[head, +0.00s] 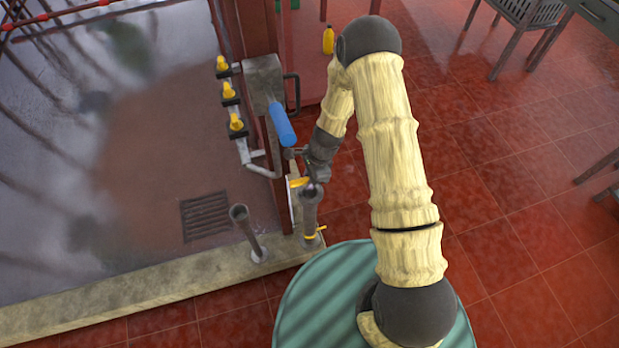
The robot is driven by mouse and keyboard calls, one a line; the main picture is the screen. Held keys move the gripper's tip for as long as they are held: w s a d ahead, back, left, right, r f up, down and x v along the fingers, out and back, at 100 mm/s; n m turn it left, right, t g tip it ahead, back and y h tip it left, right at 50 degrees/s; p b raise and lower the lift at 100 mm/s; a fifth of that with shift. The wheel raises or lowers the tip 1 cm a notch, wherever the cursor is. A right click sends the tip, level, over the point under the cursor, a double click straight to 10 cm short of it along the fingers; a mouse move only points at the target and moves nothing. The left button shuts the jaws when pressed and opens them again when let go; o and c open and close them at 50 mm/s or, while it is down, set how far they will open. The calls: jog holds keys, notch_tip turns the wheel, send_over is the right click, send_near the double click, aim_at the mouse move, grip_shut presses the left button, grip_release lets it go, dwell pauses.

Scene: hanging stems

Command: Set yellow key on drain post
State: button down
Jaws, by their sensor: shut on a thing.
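My gripper (308,180) is low at the picture's centre, beside the dark red upright and just above the right-hand grey post. It is shut on a small yellow piece, apparently the yellow key (298,182); its fingers hide part of it. Two grey posts stand on the pale curb: a left one (246,228) near the floor drain (205,215), and a right one (310,212) with a yellow band or tag near its foot. I cannot tell which is called the drain post, nor whether the key touches the right post's top.
A pipe with several yellow valve handles (229,90) runs down left of the upright. A grey box (263,80) and a blue cylinder (281,124) are close above my gripper. A yellow bottle (328,40) stands behind. Red tiled floor (490,190) is open at right.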

jog(key=c, duration=0.8)
grip_release()
jog(key=shift+c, duration=0.2)
jog(key=shift+r, duration=0.1)
jog(key=shift+s+a+r+p+v, duration=0.1)
jog(key=shift+a+p+v, duration=0.2)
jog(key=shift+p+v, duration=1)
jog(key=shift+s+a+r+p+v, duration=0.1)
jog(key=shift+a+p+v, duration=0.2)
jog(key=shift+p+v, duration=0.95)
jog(key=shift+s+a+r+p+v, duration=0.1)
jog(key=shift+a+p+v, duration=0.2)
jog(key=shift+p+v, duration=1)
jog(key=shift+d+r+b, duration=0.1)
jog(key=shift+r+b, duration=0.05)
jog(key=shift+b, duration=0.15)
